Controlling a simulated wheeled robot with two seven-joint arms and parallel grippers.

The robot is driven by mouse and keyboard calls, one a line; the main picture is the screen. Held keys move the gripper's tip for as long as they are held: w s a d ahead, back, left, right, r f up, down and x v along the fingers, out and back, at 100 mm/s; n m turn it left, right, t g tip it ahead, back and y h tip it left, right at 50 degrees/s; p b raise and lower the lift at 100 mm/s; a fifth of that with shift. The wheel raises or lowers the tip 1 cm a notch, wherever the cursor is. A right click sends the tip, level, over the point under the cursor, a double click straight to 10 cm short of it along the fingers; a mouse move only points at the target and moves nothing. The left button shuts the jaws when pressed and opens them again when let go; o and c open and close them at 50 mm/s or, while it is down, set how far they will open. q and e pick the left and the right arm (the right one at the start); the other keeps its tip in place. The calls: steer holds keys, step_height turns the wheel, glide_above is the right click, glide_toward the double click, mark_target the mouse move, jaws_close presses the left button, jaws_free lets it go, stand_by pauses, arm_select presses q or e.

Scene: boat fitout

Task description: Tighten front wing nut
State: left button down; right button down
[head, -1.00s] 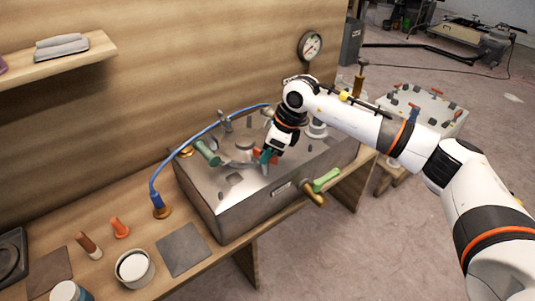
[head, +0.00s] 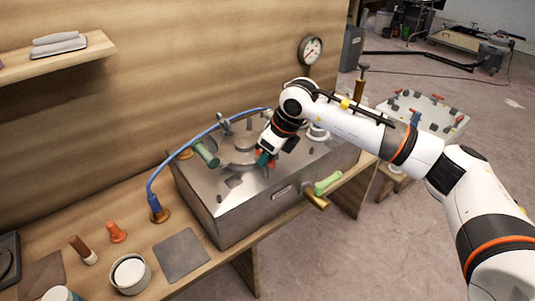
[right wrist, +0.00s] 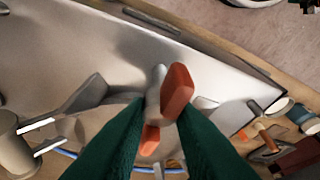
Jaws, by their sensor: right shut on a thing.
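The front wing nut (right wrist: 178,88), with red-orange wings on a grey stem, sits at the front edge of the round lid (head: 240,143) on the metal tank (head: 240,205). My right gripper (head: 265,159) reaches down onto it; a little red shows at its fingertips in the head view. In the right wrist view its green fingers (right wrist: 160,118) close on the wing nut from both sides, and part of the nut is hidden between them. My left gripper is in neither view.
A green-handled valve (head: 205,153) and blue hose (head: 178,165) are left of the lid. Another green handle (head: 327,183) juts from the tank's front. A cup (head: 130,273), an orange plug (head: 117,232) and a grey mat (head: 181,255) lie on the bench.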

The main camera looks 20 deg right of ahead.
steer(key=shift+r, duration=0.1)
steer(key=c, duration=1.3)
jaws_free()
steer(key=shift+o, duration=0.2)
steer(key=b+v, duration=0.1)
steer(key=v, duration=1.1)
steer(key=shift+b, duration=0.35)
